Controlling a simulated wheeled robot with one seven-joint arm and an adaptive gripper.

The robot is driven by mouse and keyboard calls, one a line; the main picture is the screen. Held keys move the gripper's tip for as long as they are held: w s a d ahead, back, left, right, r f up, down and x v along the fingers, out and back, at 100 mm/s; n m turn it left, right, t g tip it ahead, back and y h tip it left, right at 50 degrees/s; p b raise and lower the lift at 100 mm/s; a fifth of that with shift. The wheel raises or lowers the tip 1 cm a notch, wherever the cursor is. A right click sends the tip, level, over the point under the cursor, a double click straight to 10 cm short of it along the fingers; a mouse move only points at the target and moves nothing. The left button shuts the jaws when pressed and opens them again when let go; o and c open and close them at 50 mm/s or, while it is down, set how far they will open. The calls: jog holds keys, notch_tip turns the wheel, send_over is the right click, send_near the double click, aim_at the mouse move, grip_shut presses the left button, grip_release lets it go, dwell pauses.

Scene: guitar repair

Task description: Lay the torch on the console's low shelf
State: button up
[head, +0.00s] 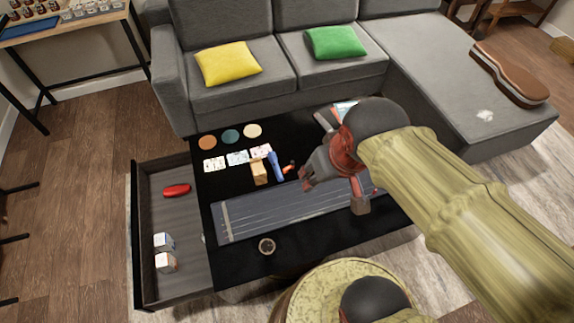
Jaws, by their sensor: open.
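A slim blue object (275,166), which looks like the torch, is on the black coffee table beside a small wooden block (259,172). My gripper (329,192) is over the table to the right of the blue object, open and apart from it. Nothing shows between its fingers. A table with black legs (70,31) at the upper left, possibly the console, holds small bottles on top. Its low shelf cannot be made out clearly. My arm hides the right part of the coffee table.
The coffee table (255,268) has an open drawer (166,221) at its left, holding a red object (177,190) and two white blocks. Cards, coasters and a long grey strip (262,216) lie on top. A grey sofa (238,102) stands behind. Wooden floor (80,215) is clear at left.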

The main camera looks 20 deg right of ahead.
jog(key=w+f+g+b, duration=0.2)
jog(key=w+f+g, duration=0.2)
jog(key=w+f, duration=0.9)
jog(key=g+b, duration=0.1)
jog(key=b, duration=0.1)
send_over(275, 163)
jog(key=s, duration=0.5)
notch_tip(275, 163, down, 42)
jog(key=shift+s+f, duration=0.1)
jog(key=shift+t, duration=0.3)
jog(key=w, duration=0.1)
jog(key=w+r, duration=0.1)
jog(key=w, duration=0.1)
jog(key=w+r, duration=0.1)
jog(key=shift+w+d+r, duration=0.1)
jog(key=shift+w, duration=0.45)
notch_tip(275, 163, down, 8)
jog(key=b, duration=0.3)
jog(key=shift+w+r+b, duration=0.15)
jog(key=shift+b, duration=0.25)
jog(key=shift+c, duration=0.3)
